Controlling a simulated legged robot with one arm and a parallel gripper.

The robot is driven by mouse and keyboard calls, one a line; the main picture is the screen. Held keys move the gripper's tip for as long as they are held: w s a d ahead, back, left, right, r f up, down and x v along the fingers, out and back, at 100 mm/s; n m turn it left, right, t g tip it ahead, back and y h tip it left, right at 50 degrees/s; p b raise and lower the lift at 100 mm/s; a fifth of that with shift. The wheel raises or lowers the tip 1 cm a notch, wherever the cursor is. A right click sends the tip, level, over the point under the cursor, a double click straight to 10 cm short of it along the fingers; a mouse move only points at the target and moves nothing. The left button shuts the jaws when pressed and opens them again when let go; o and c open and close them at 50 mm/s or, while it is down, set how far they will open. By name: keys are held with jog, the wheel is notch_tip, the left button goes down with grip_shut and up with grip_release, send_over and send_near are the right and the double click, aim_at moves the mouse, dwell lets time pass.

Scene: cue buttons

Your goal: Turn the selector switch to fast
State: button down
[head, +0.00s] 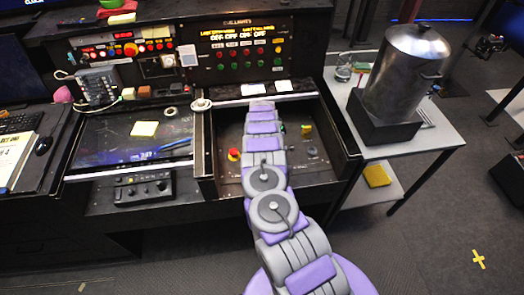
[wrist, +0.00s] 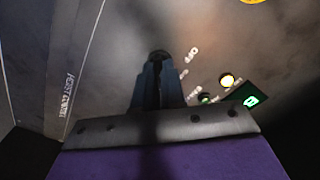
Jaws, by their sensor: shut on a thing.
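In the wrist view my gripper (wrist: 158,68) points at a dark grey panel (wrist: 120,50), its two dark fingers close together around a small dark selector switch (wrist: 158,53). The fingers and their shadow hide most of the switch, so I cannot tell its setting. In the head view my arm reaches over the lower console panel (head: 222,130); the fingers and switch are hidden there.
A red and yellow mushroom button (head: 233,154) is left of my arm. A yellow button (head: 305,128) and a dark knob (head: 312,152) are right of it. A metal pot (head: 405,75) stands farther right.

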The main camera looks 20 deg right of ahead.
jog(key=shift+s+a+f, duration=0.1)
jog(key=c, duration=1.4)
grip_release()
jog(key=shift+o, duration=0.9)
notch_tip(320, 180, up, 17)
jog(key=p, duration=0.2)
jog(key=shift+r, duration=0.2)
jog(key=shift+w, duration=0.2)
